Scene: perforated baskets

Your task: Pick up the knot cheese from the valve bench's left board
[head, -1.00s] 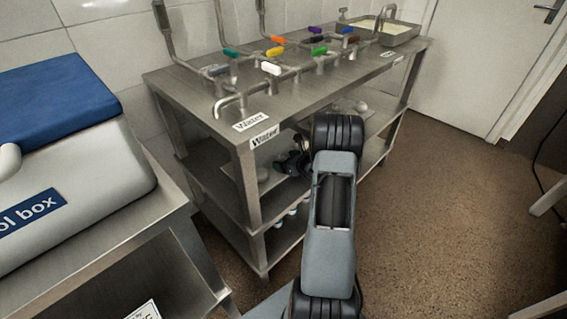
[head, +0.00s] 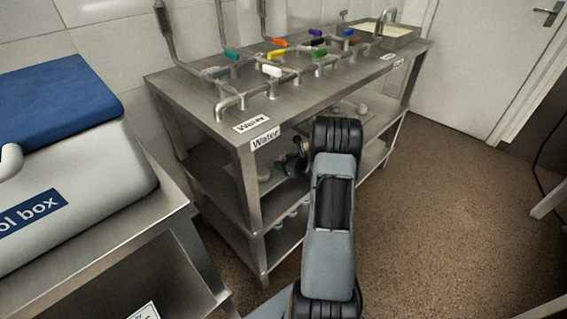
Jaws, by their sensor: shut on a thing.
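The valve bench (head: 215,113) stands ahead, with open shelves under its steel top. The left board (head: 262,160) is a pale strip on the middle shelf, largely hidden by the bench leg and my arm. A pale round thing (head: 263,174) shows at its left part. My gripper (head: 297,165) is dark and small at the middle shelf, partly covered by my own arm. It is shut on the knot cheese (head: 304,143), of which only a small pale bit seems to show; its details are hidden.
Another pale round item (head: 361,109) lies on a board further right on the shelf. Pipes with coloured valve handles and a sink (head: 400,38) are on the bench top. A tool box (head: 75,180) stands on a table at left.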

